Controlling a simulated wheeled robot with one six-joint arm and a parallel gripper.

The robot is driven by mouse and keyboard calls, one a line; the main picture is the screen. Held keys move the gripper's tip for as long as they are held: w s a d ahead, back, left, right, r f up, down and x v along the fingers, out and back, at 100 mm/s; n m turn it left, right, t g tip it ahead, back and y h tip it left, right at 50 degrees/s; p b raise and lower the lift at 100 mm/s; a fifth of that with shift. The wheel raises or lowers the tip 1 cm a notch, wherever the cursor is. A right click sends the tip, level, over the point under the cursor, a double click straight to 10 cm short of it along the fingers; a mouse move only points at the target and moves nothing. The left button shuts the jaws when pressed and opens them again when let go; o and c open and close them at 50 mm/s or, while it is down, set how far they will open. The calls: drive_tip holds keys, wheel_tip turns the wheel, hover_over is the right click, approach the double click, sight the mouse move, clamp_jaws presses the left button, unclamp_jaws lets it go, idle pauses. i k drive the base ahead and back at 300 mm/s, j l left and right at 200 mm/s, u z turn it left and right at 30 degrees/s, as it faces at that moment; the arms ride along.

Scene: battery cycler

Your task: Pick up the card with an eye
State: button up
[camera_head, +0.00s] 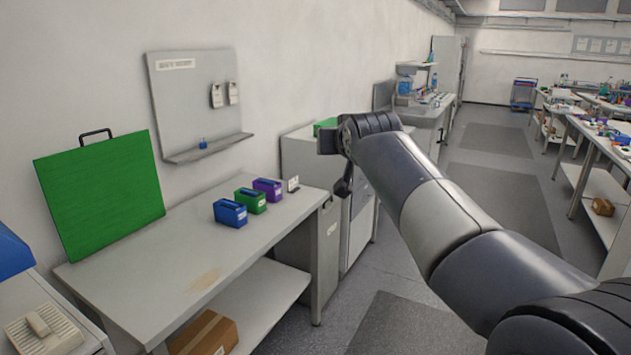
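A small white card-like piece (293,184) with a dark mark stands on the workbench beside the purple box. It is too small to tell whether the mark is an eye. Two pale tags (217,96) and (233,92) hang on the grey wall panel; their markings are also unclear. My gripper (343,183) is at the far end of my arm, to the right of the bench, apart from the white piece. Its fingers are small, dark and partly hidden by the wrist, so I cannot see whether they are open or shut.
The workbench (190,255) carries blue (230,213), green (251,201) and purple (268,188) boxes and a large green board (100,195). The grey panel (195,105) has a shelf. A pale cabinet (300,155) stands beyond the bench. The bench front is mostly clear.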

sight(217, 101)
drive_tip(key=i+z, duration=0.15)
drive_tip(key=i, duration=0.75)
drive_tip(key=i+j+z, duration=0.1)
drive_tip(key=i, duration=0.8)
drive_tip(key=i+u, duration=0.35)
drive_tip(key=i+l+u, duration=0.3)
drive_tip(key=i, duration=0.2)
drive_tip(key=i+l+u, duration=0.15)
drive_tip(key=i+u, duration=0.2)
drive_tip(key=i+l+u, duration=0.15)
drive_tip(key=i+u, duration=0.35)
drive_tip(key=i+l+u, duration=0.25)
drive_tip(key=u, duration=0.25)
